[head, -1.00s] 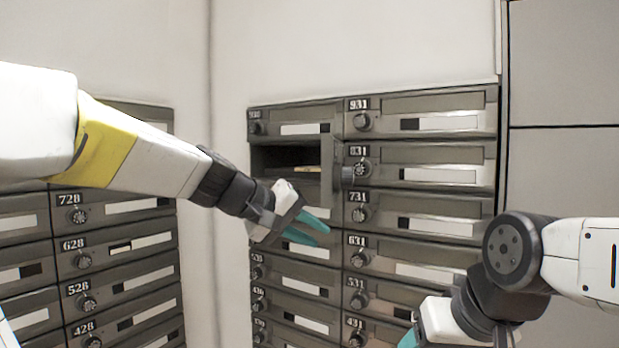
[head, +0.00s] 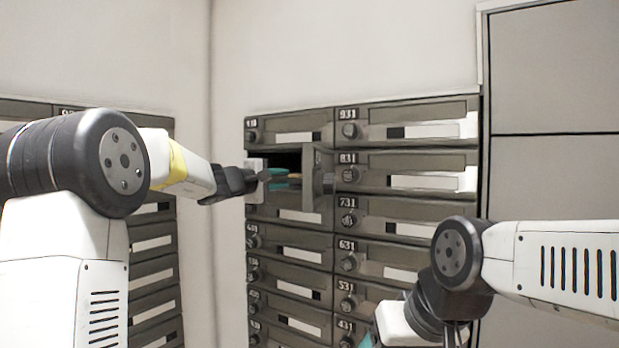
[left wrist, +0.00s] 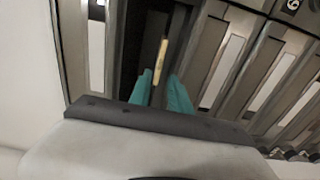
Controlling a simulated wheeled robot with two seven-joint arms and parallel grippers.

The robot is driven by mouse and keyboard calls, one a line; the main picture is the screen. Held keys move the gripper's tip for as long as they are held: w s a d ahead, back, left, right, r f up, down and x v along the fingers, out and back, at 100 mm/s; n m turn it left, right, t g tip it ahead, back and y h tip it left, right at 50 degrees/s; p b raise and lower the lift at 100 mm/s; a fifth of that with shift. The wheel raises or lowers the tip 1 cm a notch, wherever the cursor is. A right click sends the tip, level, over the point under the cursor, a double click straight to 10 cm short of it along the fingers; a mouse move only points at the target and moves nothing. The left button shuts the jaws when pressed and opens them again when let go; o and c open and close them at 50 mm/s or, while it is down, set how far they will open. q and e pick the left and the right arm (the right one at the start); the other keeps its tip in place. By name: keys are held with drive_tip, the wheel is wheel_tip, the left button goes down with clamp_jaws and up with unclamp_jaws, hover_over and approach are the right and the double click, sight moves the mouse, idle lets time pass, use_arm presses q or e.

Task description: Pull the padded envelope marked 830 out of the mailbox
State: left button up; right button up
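The open mailbox (head: 290,158) is in the left column of the right-hand bank, its door (head: 318,178) swung out to the right. A thin tan edge, apparently the padded envelope (head: 295,176), shows inside; its 830 marking cannot be read. In the left wrist view the envelope (left wrist: 161,58) is a narrow strip ahead of the fingertips. My left gripper (head: 281,179) is at the mailbox mouth, its teal fingers apart (left wrist: 160,88), lined up on either side of the strip. My right gripper (head: 368,341) is low at the bottom edge, mostly cut off.
The open door stands close to the right of my left fingers. Shut mailboxes surround the opening, including 831 (head: 405,172) and 731 (head: 405,214). Another bank (head: 152,262) stands on the left wall, partly behind my left arm. Plain panels (head: 555,160) are at the right.

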sight(301, 176)
use_arm(q)
drive_tip(key=shift+x, duration=5.2)
drive_tip(key=shift+c, duration=0.2)
clamp_jaws()
drive_tip(key=shift+r, duration=0.1)
drive_tip(key=shift+r, duration=0.15)
drive_tip(key=v, duration=1.9)
